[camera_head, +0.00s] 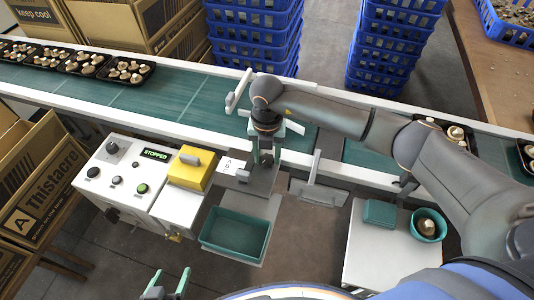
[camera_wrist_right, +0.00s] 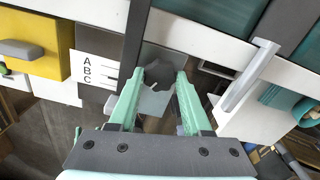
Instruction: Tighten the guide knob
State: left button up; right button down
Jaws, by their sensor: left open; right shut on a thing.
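My right gripper (camera_head: 265,156) reaches down beside the near edge of the conveyor, next to the card marked with letters (camera_head: 230,166). In the right wrist view its green fingertips (camera_wrist_right: 160,82) are closed around a dark grey knob (camera_wrist_right: 159,74), which I take for the guide knob. The fingers and wrist mostly hide the knob in the head view. The lettered A, B, C scale (camera_wrist_right: 96,70) shows just left of the fingers. My left gripper (camera_head: 166,290) is open and empty at the bottom edge of the head view, away from the conveyor.
The conveyor (camera_head: 150,97) carries trays of mushrooms at the left. A control box (camera_head: 125,178) reads STOPPED, beside a yellow block (camera_head: 190,170). An empty green tray (camera_head: 237,235) stands below the gripper. A white side table (camera_head: 385,265) holds a teal bowl (camera_head: 441,222).

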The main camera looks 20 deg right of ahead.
aim_at(267, 159)
dwell(0.3)
jog(key=shift+c, duration=1.7)
grip_release()
notch_tip(267, 159, up, 13)
jog(key=shift+f+b, duration=0.2)
jog(key=shift+b, duration=0.1)
